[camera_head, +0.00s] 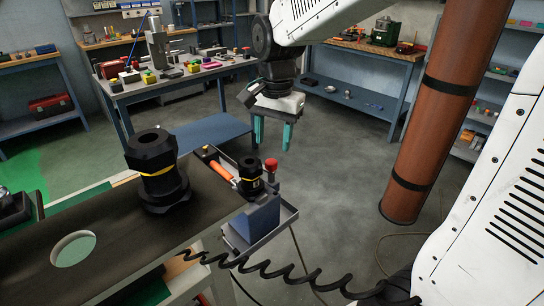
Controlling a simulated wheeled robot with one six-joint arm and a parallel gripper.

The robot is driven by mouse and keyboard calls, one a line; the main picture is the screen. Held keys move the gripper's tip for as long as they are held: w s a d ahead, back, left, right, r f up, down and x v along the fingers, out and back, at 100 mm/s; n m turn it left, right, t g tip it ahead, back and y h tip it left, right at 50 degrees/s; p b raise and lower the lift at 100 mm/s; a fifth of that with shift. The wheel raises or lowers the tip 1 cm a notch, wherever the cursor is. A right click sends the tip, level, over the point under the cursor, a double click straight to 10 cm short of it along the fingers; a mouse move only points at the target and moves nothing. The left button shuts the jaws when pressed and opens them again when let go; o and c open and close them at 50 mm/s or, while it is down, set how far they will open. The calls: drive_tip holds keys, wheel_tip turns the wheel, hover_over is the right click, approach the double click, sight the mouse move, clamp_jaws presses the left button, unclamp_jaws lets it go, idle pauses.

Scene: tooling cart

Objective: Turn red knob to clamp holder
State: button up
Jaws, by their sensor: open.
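The red knob (271,165) stands upright at the right end of the dark tabletop, on a small fixture. Next to it on the left is a black holder (249,176) with a thin yellow band. My gripper (273,134) hangs above open floor, behind and above the knob in the picture. Its two teal fingers point down and are apart, with nothing between them. It does not touch the knob. Whether the holder is seated tightly in the fixture cannot be told.
A larger black holder with a yellow band (157,172) stands on the dark tabletop (110,235). A grey tray with a blue block (258,222) is at the table's right end. A black coiled hose (275,270) hangs in front. A brown column (430,120) stands right.

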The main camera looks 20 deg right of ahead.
sight(272, 161)
wheel_tip(272, 161, down, 6)
drive_tip(key=shift+w+a+r, duration=0.1)
drive_tip(key=c, duration=1)
